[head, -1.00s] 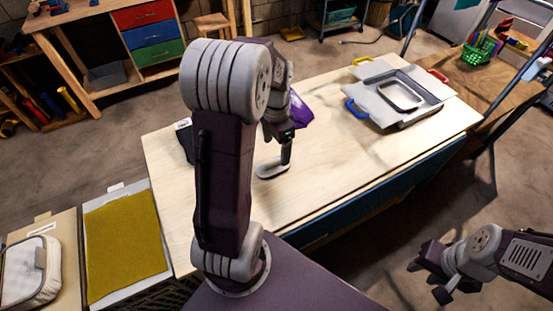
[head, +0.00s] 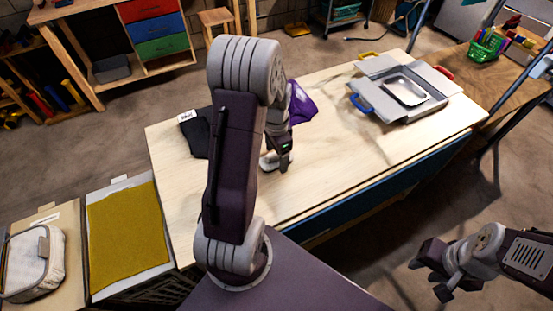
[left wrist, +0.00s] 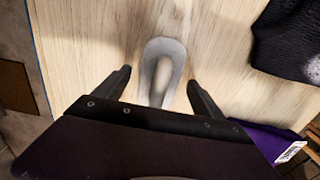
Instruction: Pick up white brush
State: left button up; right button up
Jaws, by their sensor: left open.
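The white brush (head: 267,163) lies on the wooden table, partly hidden by my left gripper (head: 282,167) in the head view. In the left wrist view, the brush (left wrist: 167,52) shows as a pale rounded loop. Its lower part reaches between the two dark fingers of my left gripper (left wrist: 158,92). The left gripper is open and empty, just above the brush; I cannot tell whether a finger touches it. My right gripper (head: 430,276) is at the lower right, away from the table and the brush; its jaw opening is unclear.
A dark cloth (head: 194,138) and a purple cloth (head: 303,103) lie on the light wooden table (head: 350,150). A grey tray box (head: 425,103) with coloured handles stands at its far right. A box with a yellow mat (head: 128,232) is left of the table. Bare table surrounds the brush.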

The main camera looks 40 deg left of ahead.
pick_arm(q)
jog(key=shift+s+r, duration=0.1)
jog(key=shift+c, duration=1.2)
jog(key=c, duration=1.3)
jog(key=shift+r, duration=0.55)
notch_tip(320, 180, up, 3)
jog(key=s+a+r, duration=0.6)
jog(key=a+r, duration=0.1)
jog(key=a, duration=0.3)
jog(key=shift+p, duration=0.4)
